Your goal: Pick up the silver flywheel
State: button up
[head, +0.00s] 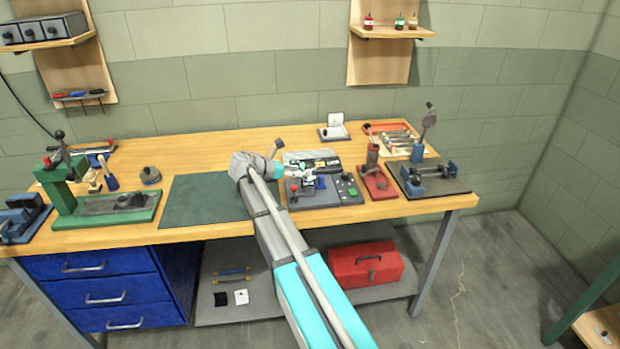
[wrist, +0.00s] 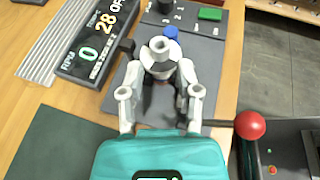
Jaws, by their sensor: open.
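I cannot clearly make out a silver flywheel in either view. My gripper (head: 307,181) is over the grey control panel (head: 338,198) on the workbench. In the wrist view my gripper (wrist: 160,78) is open, with its pale grey fingers above the dark panel (wrist: 205,58). A small blue part (wrist: 171,33) shows just beyond the fingers. The fingers hide what lies directly beneath them, and no held object is visible.
A display box (wrist: 96,38) and red-knobbed lever (wrist: 249,126) flank the gripper. A red press (head: 374,180), a blue-fitted fixture (head: 430,181) and a green press (head: 68,190) stand on the workbench (head: 190,232). The green mat (head: 205,200) is clear.

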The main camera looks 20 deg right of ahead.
aim_at(310, 171)
dwell(0.3)
jog(key=shift+r+b+x, duration=0.15)
jog(key=shift+b+x, duration=0.25)
jog(key=shift+x, duration=0.9)
jog(key=shift+r+b+x, duration=0.1)
jog(key=shift+b+x, duration=0.25)
jog(key=shift+x, duration=0.95)
grip_shut()
